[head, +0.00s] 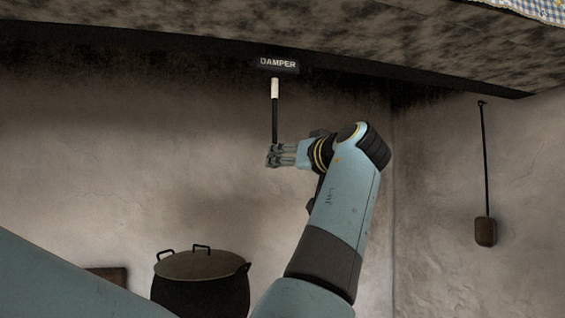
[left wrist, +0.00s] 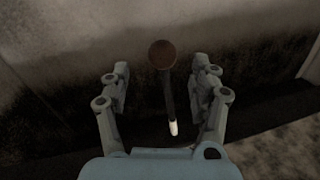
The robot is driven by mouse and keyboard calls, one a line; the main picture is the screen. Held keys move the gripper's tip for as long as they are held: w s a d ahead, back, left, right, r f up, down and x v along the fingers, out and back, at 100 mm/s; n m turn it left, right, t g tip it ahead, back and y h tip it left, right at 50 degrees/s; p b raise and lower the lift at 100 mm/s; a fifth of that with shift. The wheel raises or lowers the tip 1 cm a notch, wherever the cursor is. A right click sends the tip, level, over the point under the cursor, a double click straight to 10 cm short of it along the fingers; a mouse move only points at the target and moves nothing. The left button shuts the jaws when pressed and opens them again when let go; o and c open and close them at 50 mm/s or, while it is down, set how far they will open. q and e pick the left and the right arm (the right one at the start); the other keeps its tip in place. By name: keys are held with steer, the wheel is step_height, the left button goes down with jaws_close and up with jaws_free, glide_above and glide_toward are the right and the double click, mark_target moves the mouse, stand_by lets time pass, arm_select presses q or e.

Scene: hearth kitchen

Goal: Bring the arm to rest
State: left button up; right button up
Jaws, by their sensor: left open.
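The damper rod (head: 275,118) hangs dark and thin below the DAMPER label (head: 278,64), with a white section (head: 275,88) at its top. My left gripper (head: 270,156) is at the rod's lower end in the head view, its fingers hiding that end. In the left wrist view, my left gripper (left wrist: 163,85) is open, one finger on each side of the rod (left wrist: 168,98). The round brown knob (left wrist: 161,54) shows between and slightly beyond the fingertips, with visible gaps on both sides. My right gripper is not in view.
A lidded black pot (head: 200,285) stands below, left of my arm. A long-handled tool (head: 485,230) hangs on the right wall. The dark hood edge (head: 150,38) spans above. The plaster wall left of the rod is clear.

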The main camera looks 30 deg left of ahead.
arm_select(q)
steer(key=shift+s+d, duration=0.1)
stand_by(0.4)
